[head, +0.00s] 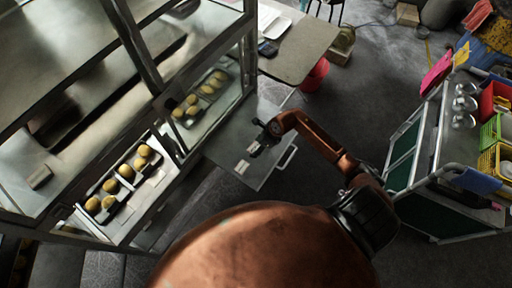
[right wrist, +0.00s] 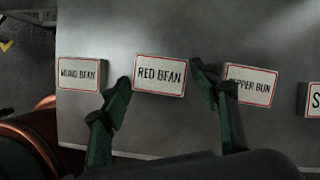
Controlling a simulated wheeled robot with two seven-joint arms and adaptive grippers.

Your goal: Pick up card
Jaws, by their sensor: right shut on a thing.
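The RED BEAN card (right wrist: 160,75), white with a red border, sits between the two dark green fingers of my right gripper (right wrist: 160,76) in the right wrist view. The fingers close on its left and right edges. In the head view my right gripper (head: 262,143) is over the grey cart top (head: 262,178). I cannot tell whether the card is clear of the surface. A MUNG BEAN card (right wrist: 79,74) lies to its left. A PEPPER BUN card (right wrist: 252,88), partly hidden by a finger, lies to its right. My left gripper is out of view.
A card starting with S (right wrist: 314,100) is cut off at the right edge. A glass display case (head: 165,95) with trays of buns (head: 122,171) stands left of the cart. A table (head: 303,50) is behind it. A trolley (head: 440,135) with coloured baskets stands right.

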